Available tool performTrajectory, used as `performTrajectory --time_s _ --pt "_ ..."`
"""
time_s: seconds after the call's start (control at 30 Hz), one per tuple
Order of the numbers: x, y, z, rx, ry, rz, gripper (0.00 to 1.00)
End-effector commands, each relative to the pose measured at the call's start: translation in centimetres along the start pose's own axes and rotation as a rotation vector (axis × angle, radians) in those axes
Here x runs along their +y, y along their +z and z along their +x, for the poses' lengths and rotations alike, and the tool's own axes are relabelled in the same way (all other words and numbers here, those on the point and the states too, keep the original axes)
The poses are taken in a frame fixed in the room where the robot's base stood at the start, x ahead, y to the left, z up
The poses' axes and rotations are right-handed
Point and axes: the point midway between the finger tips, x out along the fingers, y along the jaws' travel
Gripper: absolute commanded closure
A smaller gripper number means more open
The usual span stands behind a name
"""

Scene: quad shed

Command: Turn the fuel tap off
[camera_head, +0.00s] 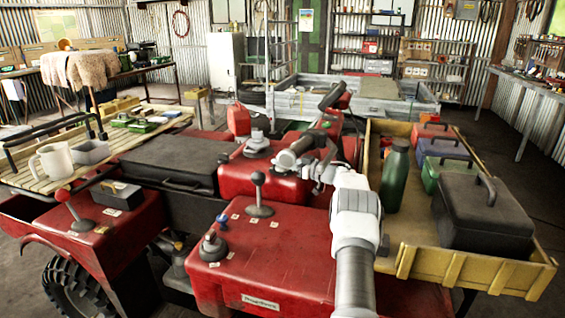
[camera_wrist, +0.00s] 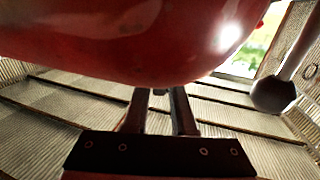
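I cannot pick out the fuel tap with certainty in either view. The red quad body (camera_head: 275,250) carries a black-ball lever (camera_head: 258,178), a blue knob (camera_head: 222,220) and a dark knob (camera_head: 210,245). My gripper (camera_wrist: 159,95) shows in the wrist view with two dark fingers apart; no held object is clear between them. Its tips are close to a red rounded surface (camera_wrist: 130,40) that fills the top of that view. A dark ball on a grey stem (camera_wrist: 272,95) is to their right. In the head view my arm reaches over the quad, and its fingers are hard to make out.
A yellow-sided tray (camera_head: 460,265) at right holds a green bottle (camera_head: 395,175), a black toolbox (camera_head: 480,212) and several smaller boxes. A red-ball lever (camera_head: 62,195) stands at left.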

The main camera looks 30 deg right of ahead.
Motion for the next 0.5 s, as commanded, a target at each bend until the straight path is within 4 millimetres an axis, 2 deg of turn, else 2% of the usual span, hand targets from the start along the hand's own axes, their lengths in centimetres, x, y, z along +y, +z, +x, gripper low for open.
performTrajectory --time_s 0.03,0.1,0.5 --pt "0.0 -0.01 0.0 0.0 0.0 0.0 0.64" --pt "0.02 0.03 -0.02 -0.001 0.001 0.0 0.54" --pt "0.07 0.12 -0.08 -0.003 0.012 0.0 0.54"
